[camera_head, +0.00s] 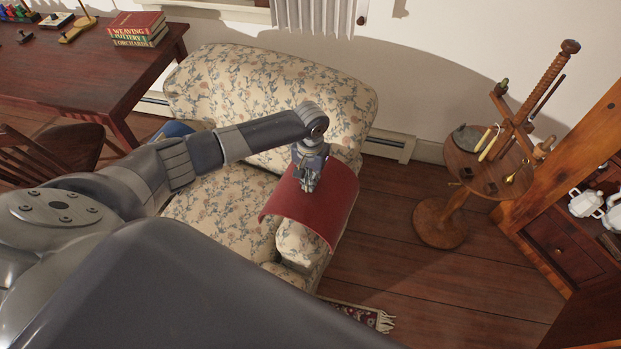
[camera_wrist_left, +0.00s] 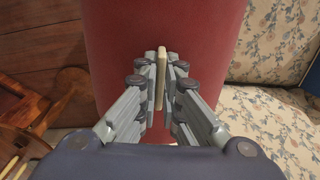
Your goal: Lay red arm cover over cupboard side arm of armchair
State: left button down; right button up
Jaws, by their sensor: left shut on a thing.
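The red arm cover (camera_head: 335,203) is a curved sheet, seen over the right-hand arm (camera_head: 295,243) of the flowered armchair (camera_head: 205,200), the arm on the cupboard's side. The arm's front end shows below the cover's near edge. I cannot tell whether the cover touches the arm or hangs just above it. My left gripper (camera_head: 309,184) points down at the cover's top. In the left wrist view, its fingers (camera_wrist_left: 162,80) are shut on a pale upright tab (camera_wrist_left: 160,65) at the middle of the red cover (camera_wrist_left: 215,35). My right gripper is not in view.
A round wooden stand (camera_head: 455,170) with small tools is right of the armchair, and a wooden cupboard (camera_head: 560,235) with white pots stands beyond it. A table with books (camera_head: 138,28) is at the upper left. Floor (camera_head: 400,220) between armchair and stand is clear.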

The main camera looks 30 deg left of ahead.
pick_arm(q)
jog(key=shift+f+b, duration=5.4)
jog(key=shift+f, duration=1.65)
jog(key=c, duration=1.7)
grip_release()
